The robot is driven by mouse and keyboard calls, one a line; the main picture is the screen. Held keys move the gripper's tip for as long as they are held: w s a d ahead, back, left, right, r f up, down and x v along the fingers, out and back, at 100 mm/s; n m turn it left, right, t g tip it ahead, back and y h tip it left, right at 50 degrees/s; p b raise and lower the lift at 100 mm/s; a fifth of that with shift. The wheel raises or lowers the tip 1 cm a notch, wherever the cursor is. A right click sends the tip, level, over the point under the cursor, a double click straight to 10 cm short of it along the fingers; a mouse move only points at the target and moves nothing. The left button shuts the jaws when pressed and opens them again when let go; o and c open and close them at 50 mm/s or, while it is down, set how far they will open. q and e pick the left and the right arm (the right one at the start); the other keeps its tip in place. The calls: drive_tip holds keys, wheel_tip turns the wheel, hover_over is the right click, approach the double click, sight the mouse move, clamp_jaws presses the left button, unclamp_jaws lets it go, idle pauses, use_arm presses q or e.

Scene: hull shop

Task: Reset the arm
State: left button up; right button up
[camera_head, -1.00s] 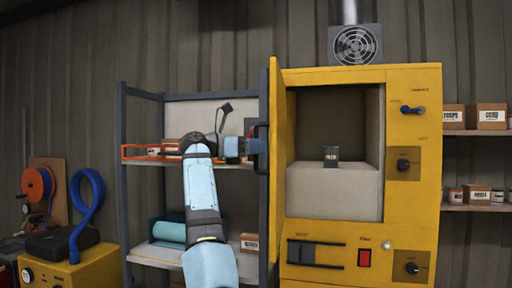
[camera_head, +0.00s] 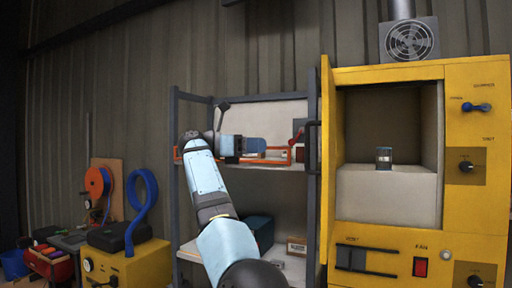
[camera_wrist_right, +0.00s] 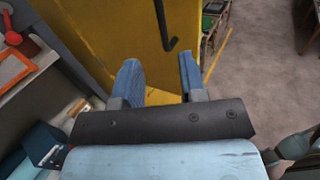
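My right arm reaches up through the middle of the head view, with its right gripper (camera_head: 262,145) in front of the grey shelf rack, left of the yellow oven's open door (camera_head: 327,170). The right wrist view shows both blue fingers (camera_wrist_right: 158,62) spread apart with nothing between them. The black door handle (camera_head: 312,147) stands to the right of the gripper, with a gap between; it also shows in the wrist view beyond the fingertips (camera_wrist_right: 163,25). My left gripper is in neither view.
A small dark-lidded can (camera_head: 383,158) stands on the pale block (camera_head: 385,195) inside the oven. The rack (camera_head: 176,150) holds an orange-edged tray and a small box (camera_head: 297,246). A yellow machine (camera_head: 140,264) with a blue hose stands at left.

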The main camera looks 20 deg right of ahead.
idle(0.5)
